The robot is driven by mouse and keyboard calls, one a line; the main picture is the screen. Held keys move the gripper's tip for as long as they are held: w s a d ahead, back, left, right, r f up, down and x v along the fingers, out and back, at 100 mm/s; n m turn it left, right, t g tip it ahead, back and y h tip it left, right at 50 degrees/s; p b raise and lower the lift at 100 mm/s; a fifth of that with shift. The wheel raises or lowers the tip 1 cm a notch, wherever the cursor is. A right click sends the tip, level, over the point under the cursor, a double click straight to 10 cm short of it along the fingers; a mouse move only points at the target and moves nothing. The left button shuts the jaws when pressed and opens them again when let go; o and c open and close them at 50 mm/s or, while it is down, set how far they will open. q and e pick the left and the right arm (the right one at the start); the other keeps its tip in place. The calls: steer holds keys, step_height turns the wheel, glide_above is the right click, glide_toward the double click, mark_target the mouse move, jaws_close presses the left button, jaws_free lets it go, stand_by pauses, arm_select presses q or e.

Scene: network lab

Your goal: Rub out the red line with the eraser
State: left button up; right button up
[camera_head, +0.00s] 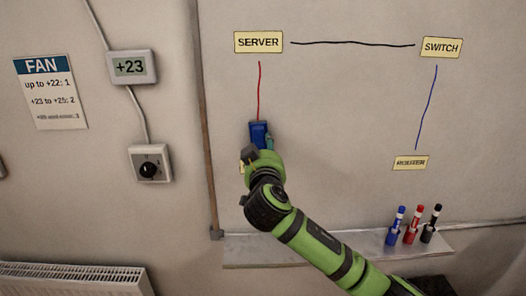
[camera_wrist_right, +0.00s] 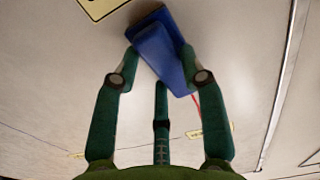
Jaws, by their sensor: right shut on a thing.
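A red line (camera_head: 259,90) runs down the whiteboard from below the SERVER label (camera_head: 258,42) to the top of the blue eraser (camera_head: 258,132). A short piece of the red line also shows beside the eraser in the right wrist view (camera_wrist_right: 196,103). My right gripper (camera_head: 263,143) is shut on the eraser, which shows tilted between its fingers in the wrist view (camera_wrist_right: 160,52). The eraser is at the board face; I cannot tell whether it touches. A yellow label (camera_head: 242,168) below it is mostly hidden by my gripper. My left gripper is not in view.
A black line (camera_head: 352,43) joins SERVER to the SWITCH label (camera_head: 441,47). A blue line (camera_head: 427,105) runs down towards the ROUTER label (camera_head: 410,163). Blue, red (camera_head: 412,225) and black markers stand on the ledge (camera_head: 350,243) below. The board's middle is clear.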

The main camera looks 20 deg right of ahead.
step_height(320, 180, up, 2)
steer(key=shift+w+r+p, duration=0.1)
steer(key=shift+w+p, duration=0.05)
steer(key=shift+p, duration=0.55)
steer(key=shift+r+p, duration=1.8)
steer(key=shift+r, duration=1)
steer(key=shift+r+p, duration=3.35)
steer(key=shift+r, duration=1.45)
steer(key=shift+r+p, duration=0.3)
steer(key=shift+r, duration=0.35)
steer(key=shift+f+b, duration=3.95)
steer(key=shift+f, duration=1.35)
step_height(320, 180, down, 12)
steer(key=b, duration=0.8)
steer(key=shift+b, duration=0.3)
